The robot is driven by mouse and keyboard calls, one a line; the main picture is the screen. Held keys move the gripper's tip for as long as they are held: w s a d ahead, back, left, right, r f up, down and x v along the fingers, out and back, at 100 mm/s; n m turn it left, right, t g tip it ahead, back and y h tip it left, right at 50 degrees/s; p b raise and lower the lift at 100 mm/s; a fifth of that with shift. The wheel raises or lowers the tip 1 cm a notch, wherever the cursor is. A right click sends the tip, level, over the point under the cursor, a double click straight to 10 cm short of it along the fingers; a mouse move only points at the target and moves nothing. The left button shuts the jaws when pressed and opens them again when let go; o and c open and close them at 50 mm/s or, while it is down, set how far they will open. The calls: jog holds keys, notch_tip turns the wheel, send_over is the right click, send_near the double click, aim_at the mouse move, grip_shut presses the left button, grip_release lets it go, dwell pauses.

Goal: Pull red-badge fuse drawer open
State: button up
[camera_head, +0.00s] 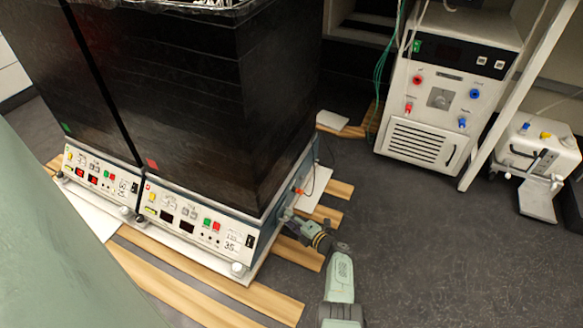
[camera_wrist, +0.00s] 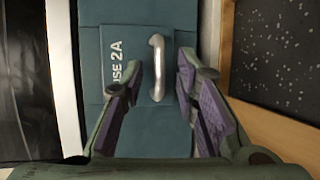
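The right shaker unit (camera_head: 200,215) carries a red badge (camera_head: 152,164) on its black housing. In the wrist view, a teal fuse drawer (camera_wrist: 135,35) bears a white label reading "USE 2A", its start hidden behind a finger. A silver bar handle (camera_wrist: 157,75) stands on the drawer front. My gripper (camera_wrist: 160,68) is open, with one purple-padded finger on each side of the handle. Gaps show between both fingers and the handle. In the head view, my gripper (camera_head: 286,214) is at the right side of the red-badge unit; the drawer is too small to make out there.
A second shaker unit (camera_head: 95,175) with a green badge (camera_head: 66,127) stands at left. A white chiller (camera_head: 440,95) and a small pump (camera_head: 540,155) stand at the right. Wooden slats (camera_head: 190,300) lie under the units. Dark floor (camera_head: 415,250) right of my arm is clear.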

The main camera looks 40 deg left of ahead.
jog(key=shift+c, duration=0.4)
grip_shut()
jog(key=shift+d, duration=0.1)
dwell(0.3)
